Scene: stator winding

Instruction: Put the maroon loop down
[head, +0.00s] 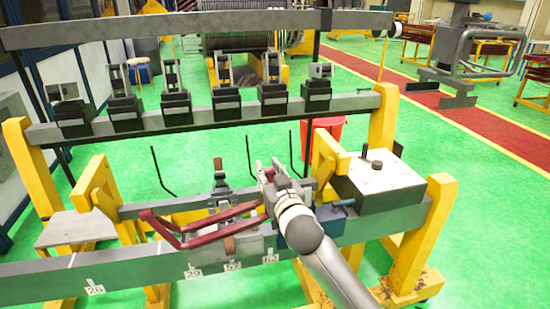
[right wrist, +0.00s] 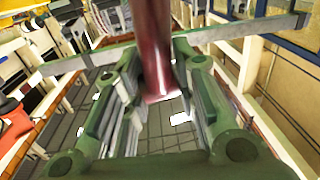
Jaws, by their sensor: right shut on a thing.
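The maroon loop (head: 215,240) is long and narrow with a pointed left end, in the middle of the head view. It lies over the front grey beam, above a clamp fixture with brown handles (head: 230,245). I cannot tell whether it touches the fixture. My right gripper (head: 268,180) is at the loop's right end and shut on it; the fingers partly hide that end. In the right wrist view, a maroon bar of the loop (right wrist: 153,50) runs between the green fingers of my right gripper (right wrist: 157,72). My left gripper is not in view.
The front grey beam (head: 130,272) carries number tags. A grey box with a black knob (head: 378,175) stands right of my arm. A rear rail (head: 215,112) holds several black clamps. Thin black hooks (head: 160,172) stick up between the beams. A red bucket (head: 322,128) stands behind.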

